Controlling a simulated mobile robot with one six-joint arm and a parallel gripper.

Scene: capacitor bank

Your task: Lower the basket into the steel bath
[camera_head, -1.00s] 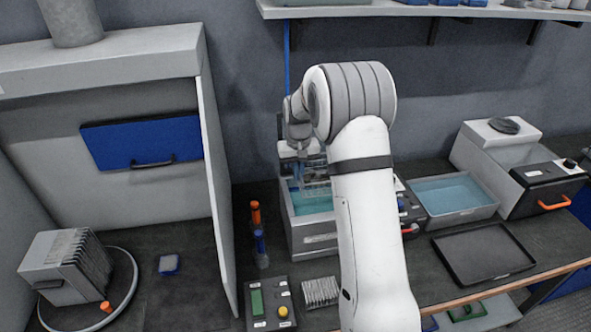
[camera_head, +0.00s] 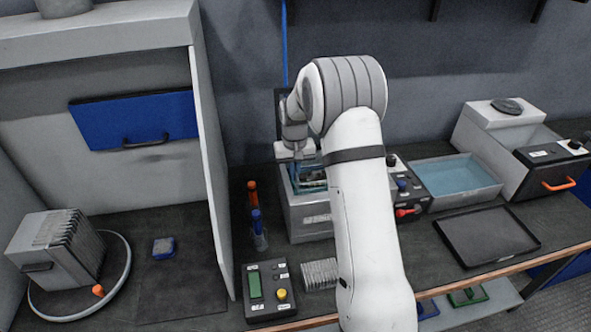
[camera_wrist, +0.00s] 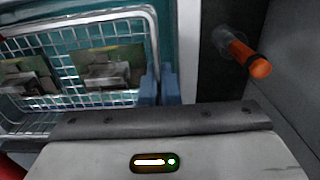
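The steel bath (camera_head: 312,222) stands on the bench behind my arm, with blue-green liquid inside. The wire basket (camera_wrist: 68,32) shows large in the wrist view, with two board-like parts (camera_wrist: 108,68) in it and teal liquid around and below its mesh. In the head view the basket (camera_head: 313,178) appears within the bath's opening, partly hidden by my arm. My gripper (camera_wrist: 160,84) has its blue fingers close together on either side of the basket's right rim, shut on it. In the head view my gripper's body hides the grip. How deep the basket sits cannot be told.
A grey partition (camera_head: 212,170) rises further left. A control box (camera_head: 404,190), a shallow blue-liquid tray (camera_head: 455,182) and an empty black tray (camera_head: 487,236) lie to the right.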

